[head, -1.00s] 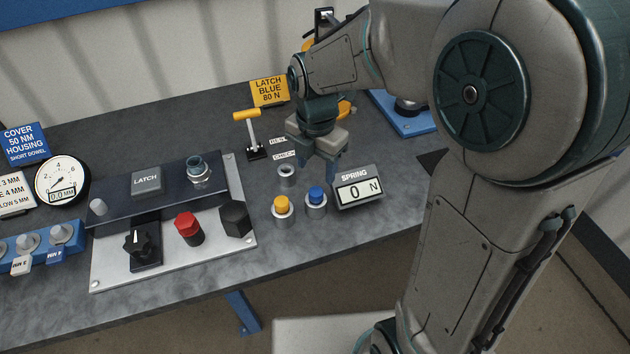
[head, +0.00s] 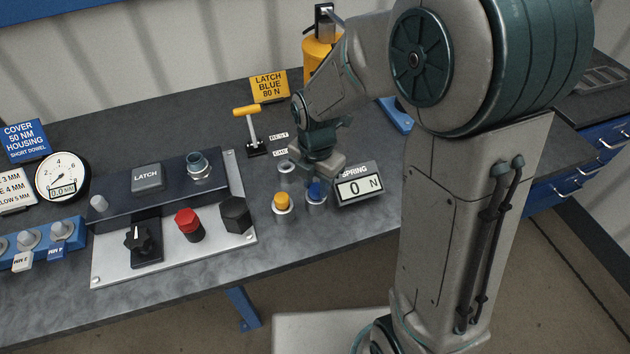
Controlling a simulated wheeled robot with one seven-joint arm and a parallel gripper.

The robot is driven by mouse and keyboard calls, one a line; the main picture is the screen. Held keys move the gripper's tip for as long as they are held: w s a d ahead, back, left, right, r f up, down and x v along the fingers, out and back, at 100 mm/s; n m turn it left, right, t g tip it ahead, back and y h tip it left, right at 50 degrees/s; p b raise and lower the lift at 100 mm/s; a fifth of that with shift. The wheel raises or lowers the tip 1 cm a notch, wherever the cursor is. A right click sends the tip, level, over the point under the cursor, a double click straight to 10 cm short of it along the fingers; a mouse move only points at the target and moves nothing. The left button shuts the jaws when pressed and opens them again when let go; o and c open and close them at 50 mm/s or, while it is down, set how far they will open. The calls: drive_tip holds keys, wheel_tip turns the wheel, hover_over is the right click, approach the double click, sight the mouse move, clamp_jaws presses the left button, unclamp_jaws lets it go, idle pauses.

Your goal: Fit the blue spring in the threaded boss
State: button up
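The blue spring (head: 316,197) sits upright in a grey metal holder at the front of the bench, with its blue top showing. My gripper (head: 316,182) points down right over the blue spring, its fingers low at the spring's top. I cannot tell whether the fingers touch it or how far apart they are. The threaded boss seems to be the teal-and-metal cylinder (head: 198,165) standing on the dark block of the panel, left of my gripper. Its top looks open.
A yellow spring (head: 282,201) stands close left of the blue one, and an empty holder (head: 285,169) is behind. The spring force display (head: 359,189) reads 0 N, close on the right. A yellow-handled lever (head: 251,132) stands behind. Red (head: 188,225) and black (head: 235,214) knobs sit on the panel.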

sight(316, 188)
drive_tip(key=o, duration=0.3)
drive_tip(key=c, duration=0.4)
drive_tip(key=shift+r+p, duration=2.35)
drive_tip(key=shift+r, duration=0.65)
wheel_tip(316, 188, up, 4)
drive_tip(key=p, duration=0.3)
